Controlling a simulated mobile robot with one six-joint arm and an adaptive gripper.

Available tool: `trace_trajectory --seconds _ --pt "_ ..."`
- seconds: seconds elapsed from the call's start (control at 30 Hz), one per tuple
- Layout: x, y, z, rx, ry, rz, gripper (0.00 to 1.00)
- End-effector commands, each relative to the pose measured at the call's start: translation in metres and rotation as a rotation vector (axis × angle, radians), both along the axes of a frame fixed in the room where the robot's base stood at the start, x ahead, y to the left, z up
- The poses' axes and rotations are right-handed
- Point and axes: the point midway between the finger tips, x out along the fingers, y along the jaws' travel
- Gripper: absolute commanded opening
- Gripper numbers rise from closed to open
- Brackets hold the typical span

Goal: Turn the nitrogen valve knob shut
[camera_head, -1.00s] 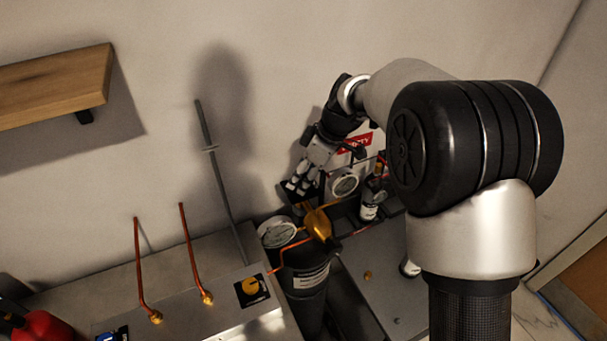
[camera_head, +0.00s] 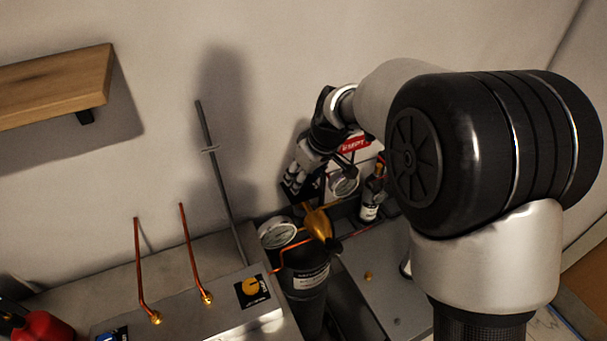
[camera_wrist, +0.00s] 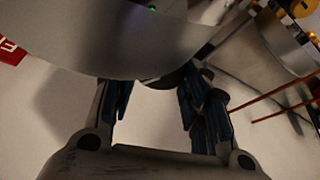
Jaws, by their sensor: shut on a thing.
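In the head view, my gripper (camera_head: 296,182) is low by the wall, left of a round white gauge (camera_head: 344,186) and above a gold-coloured valve body (camera_head: 318,223) with copper pipes. In the wrist view, its dark fingers (camera_wrist: 160,85) reach up to the edge of a large grey curved surface (camera_wrist: 120,40). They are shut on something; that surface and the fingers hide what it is. I cannot make out a nitrogen label. A yellow knob (camera_head: 250,287) on a black plate is on the grey bench, apart from my gripper.
A small labelled bottle (camera_head: 369,207) stands to the right. A thin grey rod (camera_head: 220,180) and two copper pipes (camera_head: 190,250) rise at left. A wooden shelf (camera_head: 55,85) is on the wall.

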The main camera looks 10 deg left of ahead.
Motion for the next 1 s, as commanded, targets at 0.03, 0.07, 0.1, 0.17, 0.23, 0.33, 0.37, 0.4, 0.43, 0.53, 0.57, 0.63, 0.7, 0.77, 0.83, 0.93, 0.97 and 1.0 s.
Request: trace_trajectory --seconds 0.03,0.07,0.1,0.17,0.23,0.33,0.37,0.4,0.43,0.53,0.57,0.63,0.7,0.77,0.83,0.93,0.97,1.0 --pt "-0.0012 0.0012 0.0024 -0.002 -0.001 -0.041 0.19" --pt "-0.0016 0.0014 0.0025 -0.001 0.0 -0.069 0.19" --pt "-0.0017 0.0013 0.0026 -0.001 0.0 -0.107 0.19" --pt "-0.0017 0.0016 0.0032 -0.002 -0.001 -0.163 0.19" --pt "-0.0022 0.0022 0.0031 -0.001 0.0 -0.229 0.19" --pt "-0.0023 0.0027 0.003 -0.002 -0.001 -0.324 0.19" --pt "-0.0025 0.003 0.003 -0.002 -0.001 -0.35 0.19" --pt "-0.0025 0.0032 0.0027 -0.002 -0.001 -0.389 0.19" --pt "-0.0023 0.0034 0.0025 -0.001 -0.002 -0.417 0.19" --pt "-0.0025 0.0042 0.0013 -0.001 -0.003 -0.51 0.19" --pt "-0.0022 0.0044 0.001 -0.001 -0.004 -0.539 0.19" --pt "-0.0021 0.0046 0.0001 0.0 -0.004 -0.605 0.19" --pt "-0.002 0.0053 -0.0008 0.001 -0.005 -0.67 0.19" --pt "-0.0022 0.0051 -0.0016 0.0 -0.003 -0.724 0.19" --pt "-0.002 0.0056 -0.002 0.0 -0.003 -0.784 0.19" --pt "-0.002 0.006 -0.0023 0.002 -0.004 -0.861 0.19" --pt "-0.0019 0.0059 -0.0022 0.001 -0.003 -0.881 0.19" --pt "-0.0019 0.0061 -0.002 0.002 -0.002 -0.909 0.19"
